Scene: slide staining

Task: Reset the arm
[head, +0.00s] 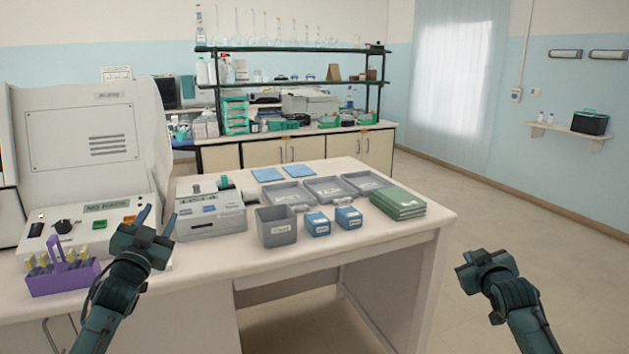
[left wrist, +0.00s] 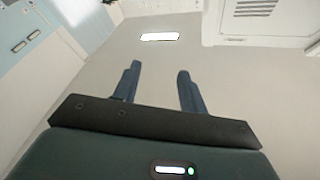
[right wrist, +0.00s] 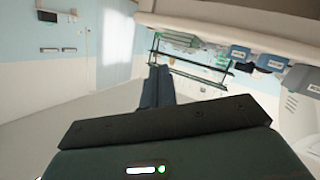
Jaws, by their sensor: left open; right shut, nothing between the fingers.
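My left gripper (head: 155,222) is open and empty in the head view, raised above the left part of the white bench, between the purple rack and the grey device. Its two spread fingers also show in the left wrist view (left wrist: 156,84), with nothing between them. My right gripper (head: 482,258) is to the right of the bench, over the floor, apart from everything. In the right wrist view its fingers (right wrist: 157,84) are together and hold nothing.
The bench (head: 330,255) bears a purple rack (head: 62,282), a grey device (head: 210,215), a grey bin (head: 276,228), blue boxes (head: 348,218), grey trays (head: 325,189) and green folders (head: 398,203). A large white machine (head: 85,150) stands at left. The floor at right is clear.

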